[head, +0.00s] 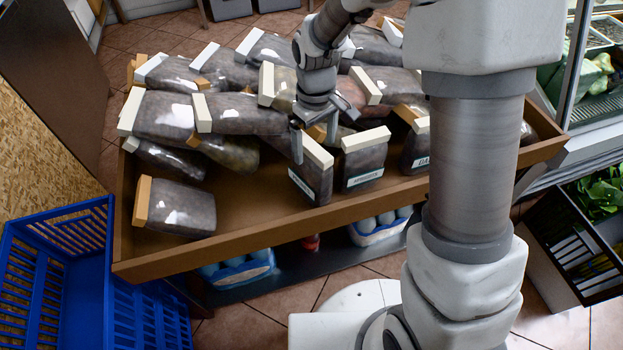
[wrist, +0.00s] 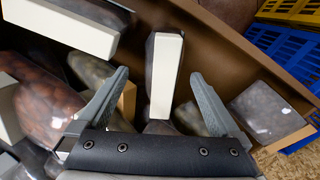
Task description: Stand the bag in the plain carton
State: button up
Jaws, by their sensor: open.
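My gripper (head: 314,134) is open above the bags in the wooden display tray (head: 240,236). In the wrist view my gripper (wrist: 158,73) has a dark see-through bag with a white top strip (wrist: 165,72) between and beyond its fingertips. This looks like the leftmost standing labelled bag (head: 311,180) at the tray's front wall; its label is too small to read. A second standing bag (head: 364,166) is just right of it, and a third (head: 416,152) carries a label starting "DA". Which bag is meant, I cannot tell. I see no plain carton.
Many similar bags lie piled behind, with white or tan strips. A lone bag with a tan strip (head: 180,208) lies at the tray's left, beside bare tray floor. Blue crates (head: 62,262) stand at left. A dark crate of greens (head: 590,235) is at right.

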aim_at(311, 160)
jog(key=shift+w+a+f+b, duration=0.15)
jog(key=shift+f+b, duration=0.45)
jog(key=shift+f, duration=1)
jog(key=shift+s+a+f+b, duration=0.1)
jog(key=shift+a+f+b, duration=0.35)
jog(key=shift+f, duration=1.1)
jog(key=shift+d, duration=0.2)
jog(key=shift+c, duration=0.2)
jog(key=shift+r, duration=0.1)
grip_shut()
